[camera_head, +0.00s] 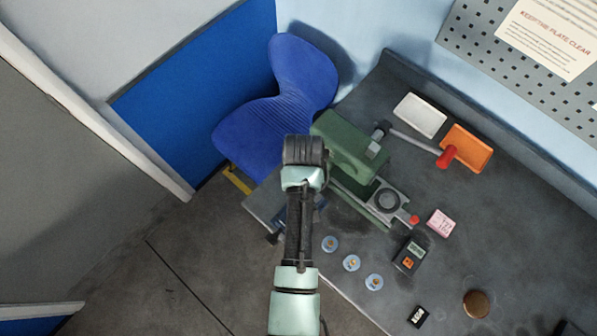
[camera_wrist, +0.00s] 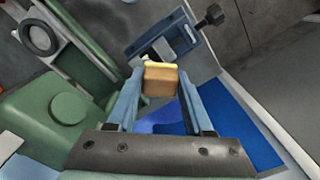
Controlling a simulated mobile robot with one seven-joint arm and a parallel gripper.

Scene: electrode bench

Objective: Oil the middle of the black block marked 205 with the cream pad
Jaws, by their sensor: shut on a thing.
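My gripper (camera_wrist: 160,82) is shut on a small tan block with a pale yellow-cream edge, which I take as the cream pad (camera_wrist: 161,67). In the head view my arm hides the gripper and the pad. The pad is in the air near the bench's left end, beside a blue clamp (camera_wrist: 172,47). A small black block (camera_head: 418,316) with white print lies at the front of the bench, well away from the gripper. Its print is too small to read surely. It is not in the wrist view.
A green machine (camera_head: 350,150) stands beside my arm. Along the bench lie several blue discs (camera_head: 351,263), a black meter (camera_head: 410,256), a pink block (camera_head: 441,223), a brown disc (camera_head: 476,304), and white (camera_head: 420,116) and orange (camera_head: 465,148) trays. A blue chair (camera_head: 275,110) stands behind.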

